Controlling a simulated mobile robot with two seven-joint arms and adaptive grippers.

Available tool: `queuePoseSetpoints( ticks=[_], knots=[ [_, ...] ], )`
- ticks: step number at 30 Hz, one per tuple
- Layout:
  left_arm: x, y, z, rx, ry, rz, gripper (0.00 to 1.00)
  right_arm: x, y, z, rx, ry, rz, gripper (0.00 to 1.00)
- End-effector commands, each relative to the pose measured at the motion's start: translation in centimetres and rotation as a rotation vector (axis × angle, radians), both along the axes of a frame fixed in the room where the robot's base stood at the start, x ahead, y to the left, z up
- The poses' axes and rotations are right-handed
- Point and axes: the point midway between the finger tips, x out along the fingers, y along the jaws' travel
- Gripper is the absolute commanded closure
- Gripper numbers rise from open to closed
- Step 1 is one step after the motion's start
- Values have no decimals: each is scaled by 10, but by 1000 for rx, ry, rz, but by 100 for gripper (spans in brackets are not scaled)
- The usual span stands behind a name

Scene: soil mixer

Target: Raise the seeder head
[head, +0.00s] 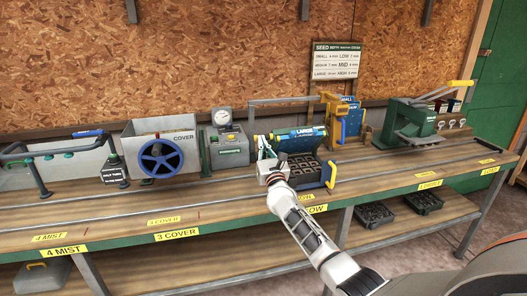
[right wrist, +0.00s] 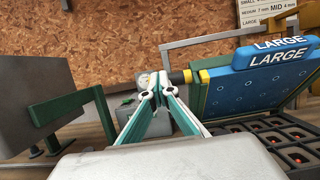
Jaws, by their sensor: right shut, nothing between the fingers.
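The seeder head is a blue panel (right wrist: 260,85) marked LARGE, tilted up at an angle behind a dark tray of cells (right wrist: 285,135). In the head view the seeder head (head: 303,133) stands left of the middle of the bench's right half, above the tray (head: 305,172). A yellow and black bar end (right wrist: 181,77) sticks out from its left side. My right gripper (head: 264,146) is shut and empty at the left of the seeder. In the right wrist view its fingertips (right wrist: 151,80) are just left of the bar end; whether they touch is unclear. My left gripper is not in view.
A grey box machine with a gauge (head: 228,143) and a cover bin with a blue wheel (head: 160,157) stand to the left. A yellow and blue unit (head: 343,118) and a green press (head: 410,125) stand to the right. The front strip of the bench is mostly clear.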

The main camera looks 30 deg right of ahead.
Motion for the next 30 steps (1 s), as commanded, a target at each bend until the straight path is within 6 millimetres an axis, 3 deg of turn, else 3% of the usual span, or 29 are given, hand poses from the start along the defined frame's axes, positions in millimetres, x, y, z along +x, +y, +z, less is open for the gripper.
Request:
queuePoseSetpoints(
  ticks=[19,30],
  knots=[
    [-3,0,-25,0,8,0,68,43,-11,30,-1,-1,-1,100],
    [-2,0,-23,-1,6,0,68,46,-11,32,1,0,0,100]
  ],
)
